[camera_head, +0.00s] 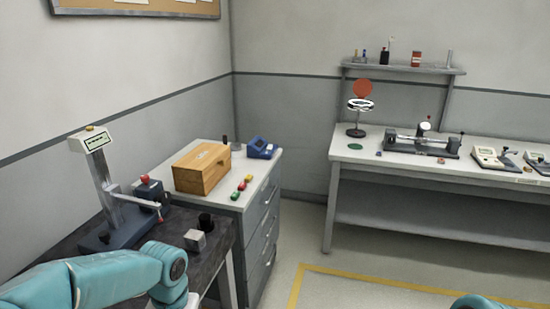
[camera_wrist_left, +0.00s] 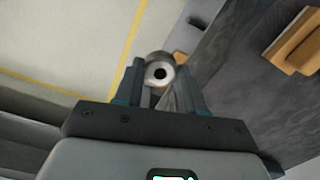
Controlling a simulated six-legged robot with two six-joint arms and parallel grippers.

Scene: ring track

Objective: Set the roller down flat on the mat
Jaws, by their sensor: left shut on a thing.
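In the left wrist view my left gripper (camera_wrist_left: 160,88) is shut on the roller (camera_wrist_left: 161,60), a silver cylinder with a dark hole in its end face. The roller's end faces the camera, and its far part is hidden. Behind it the view shows the floor and the edge of a dark grey surface (camera_wrist_left: 232,85). I cannot tell whether this is the mat or the bench top. In the head view my left arm reaches in from the lower left; its gripper and the roller do not show there. My right gripper is not in view.
A wooden box (camera_head: 201,168) stands on the cabinet behind. A yellow line (camera_head: 296,287) marks the open floor at right.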

